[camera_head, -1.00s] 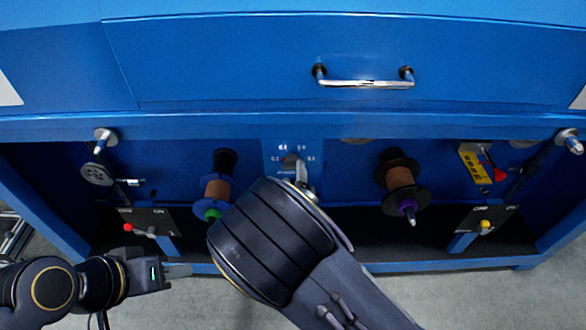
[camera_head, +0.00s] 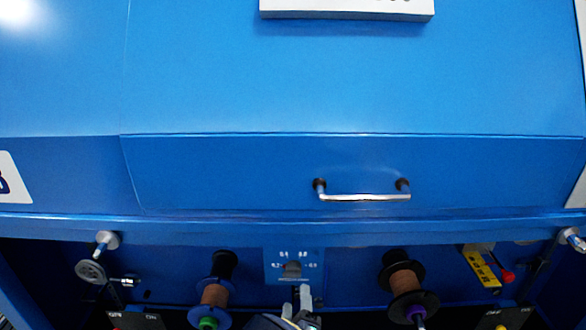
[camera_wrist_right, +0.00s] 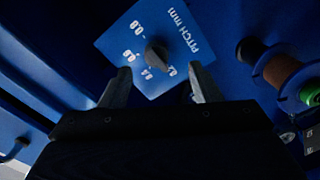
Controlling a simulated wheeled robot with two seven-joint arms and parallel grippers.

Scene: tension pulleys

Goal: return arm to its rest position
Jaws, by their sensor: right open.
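My right gripper (camera_head: 297,303) shows at the bottom middle of the head view, just below the dark pitch knob (camera_head: 291,269). The knob sits on a light blue dial plate (camera_head: 276,257) with white numbers. In the right wrist view the gripper (camera_wrist_right: 160,72) is open, with its two grey fingers apart. The knob (camera_wrist_right: 157,56) appears between and just beyond the fingertips, and nothing is held. I cannot tell whether a finger touches it. Most of my right arm is below the frame. My left gripper is not in view.
The blue machine fills the view, with a silver handle (camera_head: 364,197) on its front panel. A left spool (camera_head: 215,294) and a right spool (camera_head: 405,281) flank the dial. A yellow gauge (camera_head: 482,268) is at the right.

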